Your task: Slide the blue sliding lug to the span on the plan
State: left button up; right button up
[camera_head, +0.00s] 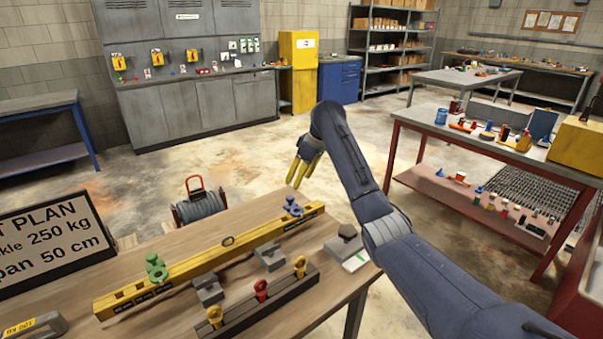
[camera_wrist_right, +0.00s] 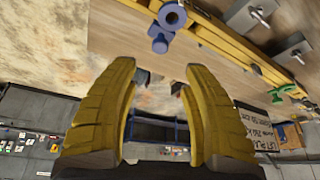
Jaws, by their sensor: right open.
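The blue sliding lug (camera_head: 292,207) sits on the yellow spreader beam (camera_head: 205,262) near its far right end. In the right wrist view the blue lug (camera_wrist_right: 171,18) is at the top centre, beyond the fingertips. A green lug (camera_head: 155,268) sits near the beam's left end. The plan board (camera_head: 45,240) stands at the left, cut off, with "250 kg" and "pan 50 cm" readable. My right gripper (camera_head: 302,175) is open and empty, above and behind the blue lug, apart from it. Its spread fingers show in the wrist view (camera_wrist_right: 160,80). My left gripper is not in view.
A dark rack (camera_head: 262,310) with yellow and red shackles stands in front of the beam. Grey blocks (camera_head: 270,257) lie between them. A dark weight (camera_head: 344,243) is by the table's right edge. A cable reel (camera_head: 200,205) is behind the table.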

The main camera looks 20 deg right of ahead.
jog(key=shift+v, duration=1.1)
